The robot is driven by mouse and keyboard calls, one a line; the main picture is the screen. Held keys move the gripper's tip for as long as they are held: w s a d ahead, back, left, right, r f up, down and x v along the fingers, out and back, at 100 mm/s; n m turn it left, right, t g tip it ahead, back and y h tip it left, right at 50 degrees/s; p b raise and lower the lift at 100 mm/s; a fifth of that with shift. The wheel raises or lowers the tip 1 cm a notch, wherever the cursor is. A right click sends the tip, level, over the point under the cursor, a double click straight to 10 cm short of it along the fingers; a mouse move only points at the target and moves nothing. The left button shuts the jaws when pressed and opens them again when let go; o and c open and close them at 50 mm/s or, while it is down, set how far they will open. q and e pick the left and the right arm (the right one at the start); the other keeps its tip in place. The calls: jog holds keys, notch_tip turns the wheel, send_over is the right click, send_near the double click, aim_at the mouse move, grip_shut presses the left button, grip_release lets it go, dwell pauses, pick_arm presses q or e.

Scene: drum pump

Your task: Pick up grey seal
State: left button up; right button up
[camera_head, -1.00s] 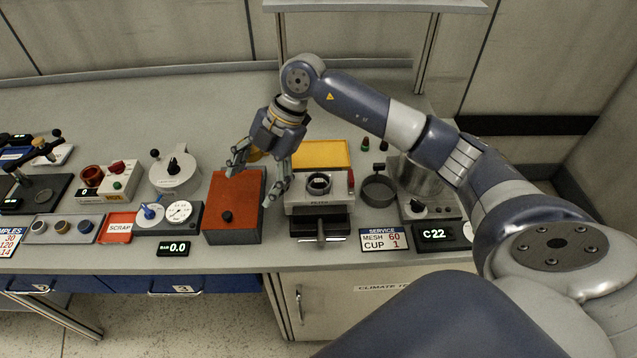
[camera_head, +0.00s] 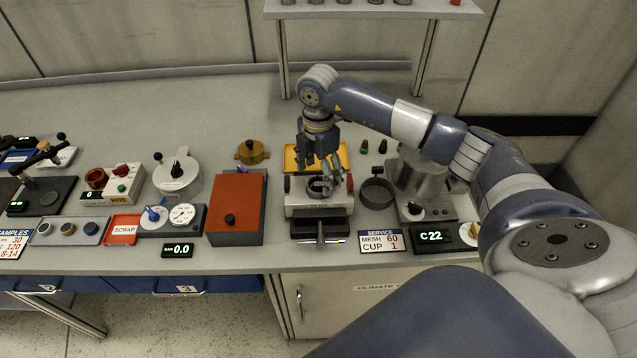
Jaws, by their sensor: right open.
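I cannot make out a grey seal for certain. My right gripper (camera_head: 325,176) is open and points down in front of the yellow tray (camera_head: 290,160), just above or behind the white device (camera_head: 296,200). A dark round ring (camera_head: 318,188) sits on top of this device, partly behind the fingers. Whether the fingers touch anything is unclear. The gripper hides much of the tray. My left gripper is not in view.
An orange-topped box (camera_head: 236,200) stands left of the white device, with a brass pot (camera_head: 251,152) behind it. A dark ring-shaped holder (camera_head: 377,192) and a grey machine (camera_head: 420,180) stand to the right. The back left of the bench is clear.

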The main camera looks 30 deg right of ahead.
aim_at(319, 184)
notch_tip(319, 184, down, 2)
jog(key=shift+f+p, duration=0.1)
jog(key=shift+p, duration=0.3)
jog(key=shift+f, duration=0.6)
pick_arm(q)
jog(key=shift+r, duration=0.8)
pick_arm(e)
jog(key=c, duration=0.9)
jog(key=shift+r, duration=0.1)
